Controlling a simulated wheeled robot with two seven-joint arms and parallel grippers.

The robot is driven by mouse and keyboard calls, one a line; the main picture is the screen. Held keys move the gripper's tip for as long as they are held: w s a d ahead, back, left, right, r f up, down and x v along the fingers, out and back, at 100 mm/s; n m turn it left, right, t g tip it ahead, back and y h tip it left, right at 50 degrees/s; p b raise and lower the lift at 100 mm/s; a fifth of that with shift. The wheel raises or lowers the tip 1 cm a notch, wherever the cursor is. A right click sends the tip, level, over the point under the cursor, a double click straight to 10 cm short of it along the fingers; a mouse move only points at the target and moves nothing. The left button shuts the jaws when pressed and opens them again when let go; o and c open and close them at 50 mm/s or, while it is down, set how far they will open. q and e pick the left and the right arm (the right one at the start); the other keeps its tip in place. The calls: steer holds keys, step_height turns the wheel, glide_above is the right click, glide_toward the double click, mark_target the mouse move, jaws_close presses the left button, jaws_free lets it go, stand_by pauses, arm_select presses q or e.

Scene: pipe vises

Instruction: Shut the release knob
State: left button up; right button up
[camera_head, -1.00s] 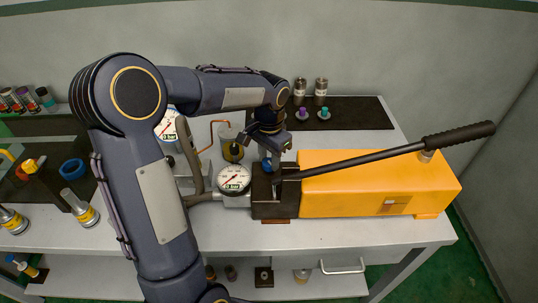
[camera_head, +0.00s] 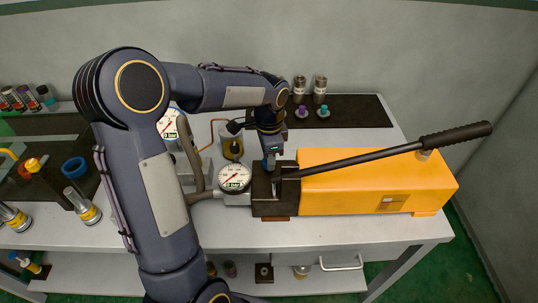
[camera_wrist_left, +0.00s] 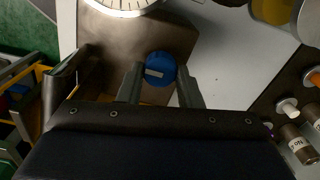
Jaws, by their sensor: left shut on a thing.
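The release knob is a round blue knob with a pale bar on its top. It shows in the left wrist view (camera_wrist_left: 160,70) on a dark block. In the head view my gripper mostly hides it. My left gripper (camera_head: 270,162) points down onto the knob from above. In the left wrist view its two fingers (camera_wrist_left: 160,88) stand on either side of the knob and are shut on it. The dark block (camera_head: 268,207) sits at the left end of the orange hand pump (camera_head: 350,190). My right gripper is not in view.
A black pump lever (camera_head: 400,150) slants up to the right over the orange body. A round gauge (camera_head: 235,177) stands just left of the block. Cylinders and small knobs stand on a dark mat (camera_head: 360,112) behind.

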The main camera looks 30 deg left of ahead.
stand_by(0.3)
arm_select(q)
steer(key=o, duration=1)
steer(key=shift+r, duration=0.1)
step_height(320, 180, up, 7)
steer(key=shift+r, duration=0.35)
steer(key=shift+s, duration=0.1)
